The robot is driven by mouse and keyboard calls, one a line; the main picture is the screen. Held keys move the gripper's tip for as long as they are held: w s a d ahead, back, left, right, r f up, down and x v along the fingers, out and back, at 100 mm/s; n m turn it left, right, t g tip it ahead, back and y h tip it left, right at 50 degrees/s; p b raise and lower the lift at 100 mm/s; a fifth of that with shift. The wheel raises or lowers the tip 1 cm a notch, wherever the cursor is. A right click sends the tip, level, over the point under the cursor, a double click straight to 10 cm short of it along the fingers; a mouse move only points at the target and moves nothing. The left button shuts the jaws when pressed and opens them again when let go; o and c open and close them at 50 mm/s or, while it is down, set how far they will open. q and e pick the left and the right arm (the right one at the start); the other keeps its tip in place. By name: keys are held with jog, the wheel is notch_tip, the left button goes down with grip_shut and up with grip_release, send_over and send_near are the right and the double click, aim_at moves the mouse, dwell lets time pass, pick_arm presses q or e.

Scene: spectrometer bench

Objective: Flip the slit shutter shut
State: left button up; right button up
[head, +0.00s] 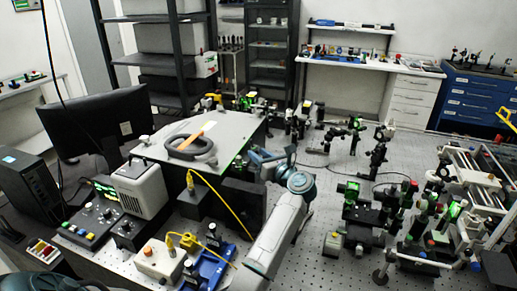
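I cannot make out the slit shutter clearly; the area by the gripper is small and partly hidden by my wrist.
A black cable coil (190,147) lies on the housing. Yellow cables (222,200) run in front of it. A monitor (98,122) and control boxes (88,212) stand left. Optical mounts (365,215) crowd the perforated bench (325,180) to the right, with some bare surface between them.

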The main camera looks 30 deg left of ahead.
pick_arm(q)
jog(key=shift+a, duration=0.2)
grip_shut()
jog(key=shift+w+r+m+h+p, duration=0.15)
jog(key=shift+r+m+h+p, duration=0.15)
jog(key=shift+m+h+p, duration=0.25)
jog(key=shift+w+m+g+p, duration=0.15)
jog(key=shift+m+g+p, duration=0.1)
jog(key=shift+g+p, duration=0.05)
jog(key=shift+w+f+m, duration=0.1)
jog(key=shift+f+m, duration=0.1)
jog(key=shift+m, duration=0.1)
grip_release()
pick_arm(e)
jog(key=shift+s+d+r, duration=0.1)
jog(key=shift+d+r, duration=0.05)
jog(key=shift+r, duration=0.35)
jog(key=shift+d+r, duration=0.15)
jog(key=shift+r, duration=0.35)
